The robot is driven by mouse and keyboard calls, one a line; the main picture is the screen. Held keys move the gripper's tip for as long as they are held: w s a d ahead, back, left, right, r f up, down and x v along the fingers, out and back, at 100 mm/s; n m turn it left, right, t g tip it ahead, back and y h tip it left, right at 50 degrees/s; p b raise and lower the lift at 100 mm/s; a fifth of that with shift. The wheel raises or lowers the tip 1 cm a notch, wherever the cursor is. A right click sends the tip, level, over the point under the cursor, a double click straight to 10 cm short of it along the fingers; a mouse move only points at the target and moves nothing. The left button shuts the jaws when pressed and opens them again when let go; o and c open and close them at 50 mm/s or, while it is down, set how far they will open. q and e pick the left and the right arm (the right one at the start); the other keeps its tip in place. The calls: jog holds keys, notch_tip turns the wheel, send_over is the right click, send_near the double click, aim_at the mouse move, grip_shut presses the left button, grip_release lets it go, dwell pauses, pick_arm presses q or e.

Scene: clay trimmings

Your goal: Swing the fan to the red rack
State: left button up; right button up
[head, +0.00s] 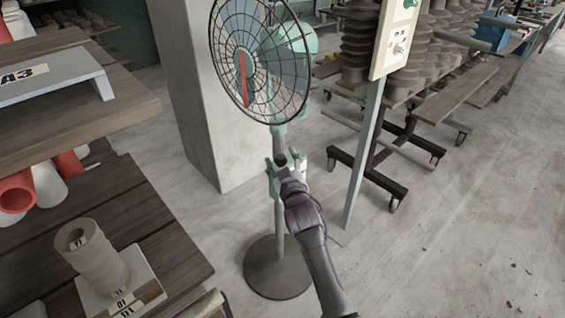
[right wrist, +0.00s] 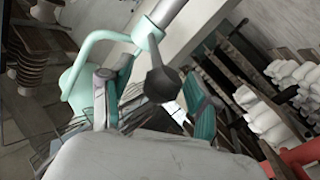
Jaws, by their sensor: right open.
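The standing fan (head: 262,62) has a round dark wire cage, pale green parts, a grey pole and a dark round base (head: 277,268). Its cage faces the left and front, with a red strip across it. My right gripper (head: 284,163) is open at the pole, below the fan head. In the right wrist view, a dark knob (right wrist: 160,84) on the fan shows between my open fingers (right wrist: 160,98); contact cannot be told. A pale green bar (right wrist: 88,42) curves beside it. No red rack can be made out for certain. My left gripper is out of view.
A concrete pillar (head: 205,110) stands behind the fan on the left. A panel on a post (head: 362,150) stands close on its right. Wheeled racks with clay pieces (head: 425,85) stand beyond. Wooden shelves (head: 150,225) fill the left. Floor at right is mostly clear.

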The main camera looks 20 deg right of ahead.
jog(key=s, duration=1.2)
jog(key=shift+a, duration=0.15)
